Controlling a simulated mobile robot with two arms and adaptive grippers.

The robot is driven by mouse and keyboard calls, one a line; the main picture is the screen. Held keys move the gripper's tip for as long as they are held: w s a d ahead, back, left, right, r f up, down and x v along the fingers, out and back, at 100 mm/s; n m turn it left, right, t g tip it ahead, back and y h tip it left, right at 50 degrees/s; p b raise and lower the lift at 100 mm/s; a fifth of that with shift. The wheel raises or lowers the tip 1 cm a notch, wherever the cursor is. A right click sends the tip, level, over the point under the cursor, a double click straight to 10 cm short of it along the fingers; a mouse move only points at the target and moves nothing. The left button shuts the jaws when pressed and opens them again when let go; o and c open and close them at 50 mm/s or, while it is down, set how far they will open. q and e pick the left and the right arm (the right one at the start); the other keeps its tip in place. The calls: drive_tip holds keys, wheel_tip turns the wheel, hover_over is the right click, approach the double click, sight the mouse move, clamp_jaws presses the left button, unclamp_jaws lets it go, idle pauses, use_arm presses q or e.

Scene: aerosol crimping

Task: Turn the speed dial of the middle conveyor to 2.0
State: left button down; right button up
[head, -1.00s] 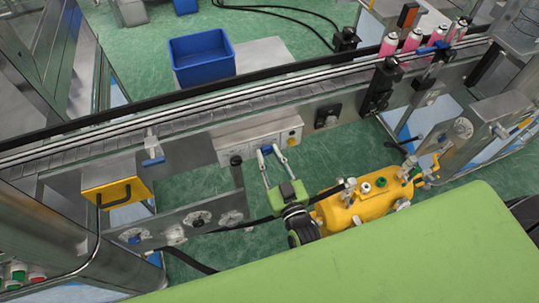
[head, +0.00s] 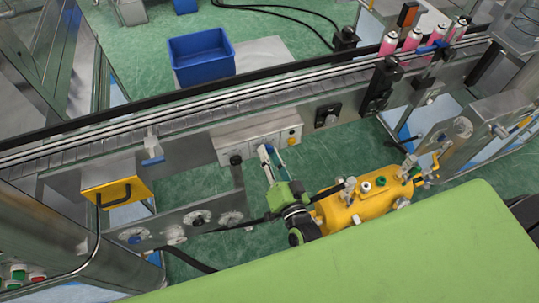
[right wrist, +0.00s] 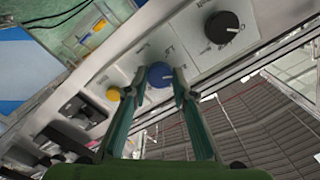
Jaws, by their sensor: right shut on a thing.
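A pale control box (head: 230,143) is fixed to the side of the middle conveyor (head: 205,112). In the right wrist view its panel carries a blue dial (right wrist: 160,75) with a white pointer mark, a black dial (right wrist: 221,27) and a yellow button (right wrist: 113,93). The black dial also shows in the head view (head: 236,160). My right gripper (head: 265,150) is at the panel, its two fingers on either side of the blue dial, shut on it. The fingers mostly hide the blue dial in the head view. The panel lettering is too small to read. My left gripper is out of view.
A yellow tank (head: 355,208) with valves stands just right of my right gripper. A light green surface (head: 400,250) fills the front right. A yellow plate with a black handle (head: 117,195) is at left. Pink cans (head: 412,40) stand on the conveyor at right.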

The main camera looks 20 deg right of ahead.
idle(0.4)
drive_tip(key=o, duration=1.1)
drive_tip(key=s, duration=1.2)
drive_tip(key=shift+d, duration=0.25)
